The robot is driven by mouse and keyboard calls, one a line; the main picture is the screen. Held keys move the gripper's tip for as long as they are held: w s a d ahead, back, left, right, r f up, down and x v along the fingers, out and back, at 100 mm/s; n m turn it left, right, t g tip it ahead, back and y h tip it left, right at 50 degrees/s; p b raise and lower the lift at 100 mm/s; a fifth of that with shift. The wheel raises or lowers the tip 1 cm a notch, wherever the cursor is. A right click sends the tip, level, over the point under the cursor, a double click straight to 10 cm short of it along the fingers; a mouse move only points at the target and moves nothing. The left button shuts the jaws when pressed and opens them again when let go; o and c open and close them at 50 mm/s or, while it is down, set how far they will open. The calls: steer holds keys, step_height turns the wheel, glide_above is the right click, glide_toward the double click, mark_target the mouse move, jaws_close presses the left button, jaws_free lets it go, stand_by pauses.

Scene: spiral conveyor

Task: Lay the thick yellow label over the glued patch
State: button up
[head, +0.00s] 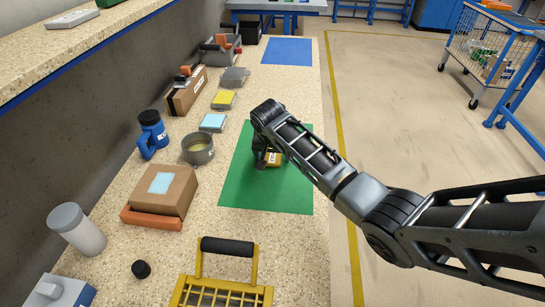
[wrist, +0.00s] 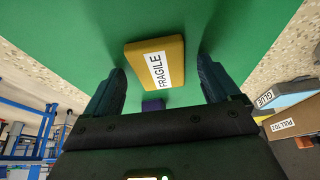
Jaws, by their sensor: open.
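The thick yellow label (wrist: 156,52) is a flat slab marked FRAGILE, lying on the green mat (wrist: 82,30). In the head view the label (head: 273,160) is partly hidden by my gripper (head: 266,157). In the wrist view my gripper (wrist: 163,72) is open, with one finger on each side of the label's near part and gaps at both sides. Nothing is held. A light blue patch (head: 160,183), seemingly the glued one, is on top of a cardboard box (head: 172,201) to the left of the mat.
A grey round pot (head: 197,150), a blue jug (head: 151,138), a light blue pad (head: 213,122) and a yellow pad (head: 224,99) stand left of the mat. A yellow-framed basket (head: 226,247) with a black handle is in front. A small purple thing (wrist: 153,104) shows near my palm.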

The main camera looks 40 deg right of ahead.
steer(key=c, duration=1.2)
